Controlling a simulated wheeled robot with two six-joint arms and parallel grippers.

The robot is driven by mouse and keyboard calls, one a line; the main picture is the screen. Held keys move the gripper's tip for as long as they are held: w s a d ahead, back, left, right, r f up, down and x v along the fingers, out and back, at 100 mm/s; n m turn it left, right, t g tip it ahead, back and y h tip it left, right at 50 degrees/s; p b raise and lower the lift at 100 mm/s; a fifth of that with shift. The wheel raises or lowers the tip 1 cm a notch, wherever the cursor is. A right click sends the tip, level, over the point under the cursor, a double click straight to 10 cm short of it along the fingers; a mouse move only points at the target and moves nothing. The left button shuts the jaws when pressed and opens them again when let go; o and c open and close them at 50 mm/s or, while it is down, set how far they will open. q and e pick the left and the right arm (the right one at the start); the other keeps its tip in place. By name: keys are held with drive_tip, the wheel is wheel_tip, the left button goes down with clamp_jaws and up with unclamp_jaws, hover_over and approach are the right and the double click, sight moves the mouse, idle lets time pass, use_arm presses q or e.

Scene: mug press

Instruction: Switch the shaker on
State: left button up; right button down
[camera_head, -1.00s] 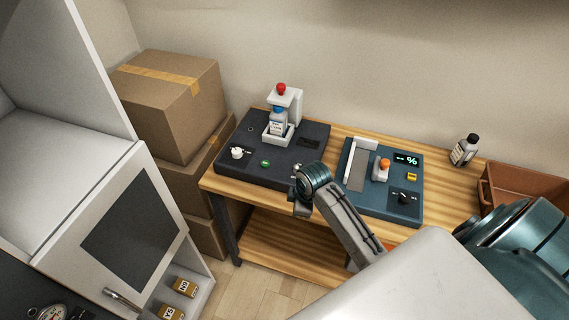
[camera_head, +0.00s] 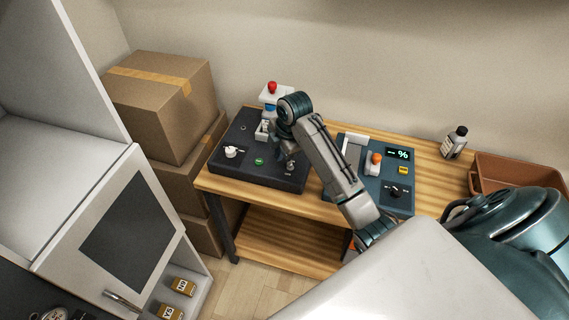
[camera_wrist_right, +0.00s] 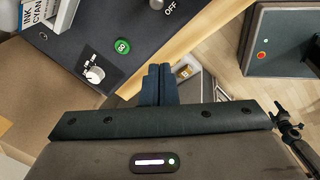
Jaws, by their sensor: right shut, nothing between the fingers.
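The shaker appears to be the dark unit (camera_head: 228,165) on the left of the wooden table, with a bottle in a white, red-topped holder (camera_head: 272,90). On its panel are a white knob (camera_head: 231,152), a green button (camera_head: 259,161) and a small metal switch (camera_head: 290,165). In the right wrist view the knob (camera_wrist_right: 93,70), the green button (camera_wrist_right: 122,46) and the switch base (camera_wrist_right: 157,4) beside an OFF label show. My right gripper (camera_head: 279,155) is over the unit near the switch; its fingers (camera_wrist_right: 159,82) are shut and empty. My left gripper is out of view.
A teal unit (camera_head: 404,207) with an orange-topped part, a dial and a display stands right of the dark unit. Further right are a small bottle (camera_head: 455,143) and a brown bin (camera_head: 515,172). Cardboard boxes (camera_head: 160,95) and a white cabinet (camera_head: 60,200) are at left.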

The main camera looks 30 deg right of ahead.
sight(290, 165)
drive_tip(key=p+x, duration=0.3)
drive_tip(key=x, duration=0.6)
drive_tip(key=shift+f, duration=0.1)
drive_tip(key=d+p, duration=0.2)
drive_tip(key=d, duration=0.1)
drive_tip(key=shift+r, duration=0.2)
drive_tip(key=shift+s+d+p, duration=0.15)
drive_tip(key=shift+d+p, duration=0.25)
drive_tip(key=shift+d, duration=0.05)
drive_tip(key=shift+a, duration=0.1)
drive_tip(key=shift+f, duration=0.1)
